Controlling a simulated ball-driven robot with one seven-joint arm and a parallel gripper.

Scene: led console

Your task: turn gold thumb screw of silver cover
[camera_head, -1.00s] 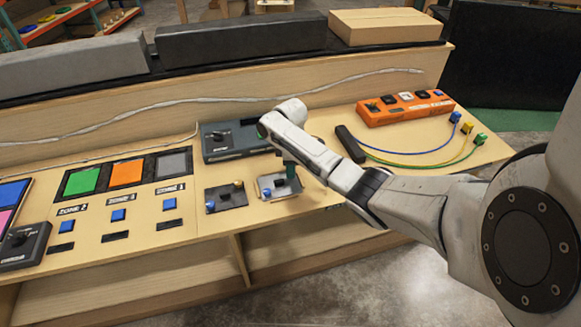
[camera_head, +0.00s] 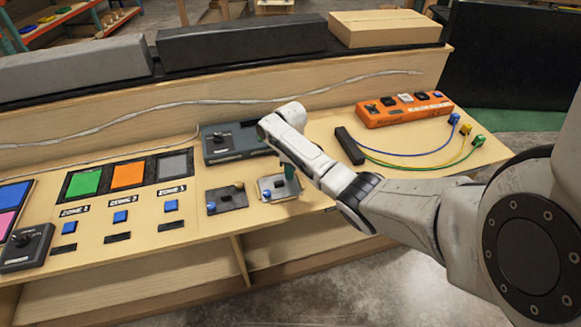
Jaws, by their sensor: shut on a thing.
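The silver cover (camera_head: 278,194) lies on the bench top, right of a similar dark grey cover (camera_head: 226,202). A blue thumb screw (camera_head: 266,195) shows at its left front corner. My gripper (camera_head: 291,180) points down at the silver cover's far right corner, with its teal fingers partly hidden by my wrist. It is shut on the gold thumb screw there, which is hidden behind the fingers. The dark cover has its own gold thumb screw (camera_head: 239,186) at far right and a blue one (camera_head: 211,206) at near left.
A dark grey box with a knob (camera_head: 233,141) stands just behind the covers. An orange strip box (camera_head: 404,109) and a black block (camera_head: 350,146) with coloured cables lie to the right. Coloured panels and blue buttons are on the left. The bench's front edge is close to the covers.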

